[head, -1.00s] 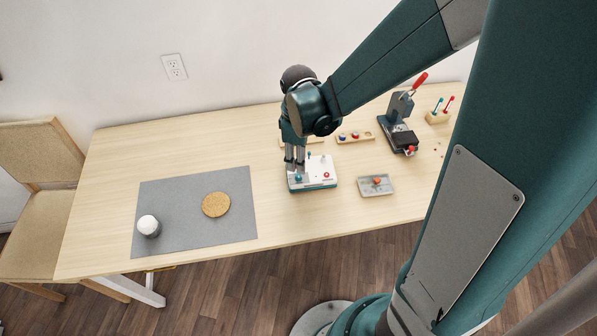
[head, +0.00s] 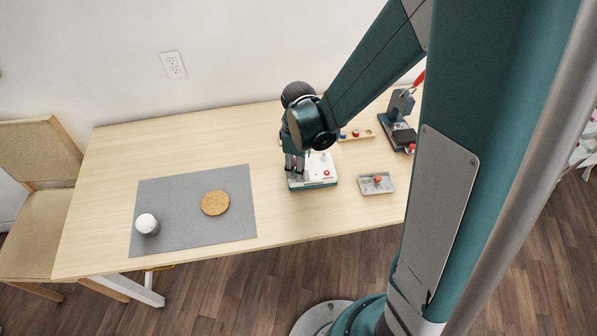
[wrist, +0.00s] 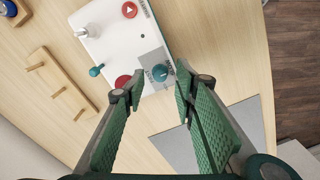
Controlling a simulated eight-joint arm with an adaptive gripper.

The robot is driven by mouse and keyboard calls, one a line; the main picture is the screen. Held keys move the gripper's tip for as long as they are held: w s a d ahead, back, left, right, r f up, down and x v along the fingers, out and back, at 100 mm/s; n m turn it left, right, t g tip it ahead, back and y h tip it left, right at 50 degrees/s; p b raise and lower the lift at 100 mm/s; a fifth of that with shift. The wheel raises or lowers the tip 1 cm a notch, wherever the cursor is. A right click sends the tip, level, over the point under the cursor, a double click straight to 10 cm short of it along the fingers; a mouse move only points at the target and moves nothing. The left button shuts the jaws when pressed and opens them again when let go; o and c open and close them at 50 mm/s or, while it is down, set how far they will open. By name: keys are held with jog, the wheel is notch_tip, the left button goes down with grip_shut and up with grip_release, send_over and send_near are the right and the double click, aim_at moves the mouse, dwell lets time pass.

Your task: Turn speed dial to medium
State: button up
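The white control panel (head: 325,172) lies on the table, with a red button (head: 327,173) showing on its right side. In the wrist view the panel (wrist: 100,50) carries a teal dial (wrist: 158,72) on a grey patch, with small marks around it that are too small to read. My gripper (wrist: 160,79) is open, its green-padded fingers on either side of the dial, with a gap showing; I cannot tell whether either fingertip touches it. In the head view my gripper (head: 294,168) points down over the panel's left part and hides the dial.
The panel also has a teal knob (wrist: 95,71) and a red button (wrist: 123,82) near my left finger. A wooden peg rack (wrist: 60,85) stands beside it. A small tray (head: 377,184) lies to the right.

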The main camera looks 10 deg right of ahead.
jog(key=shift+f, duration=1)
jog(key=c, duration=0.9)
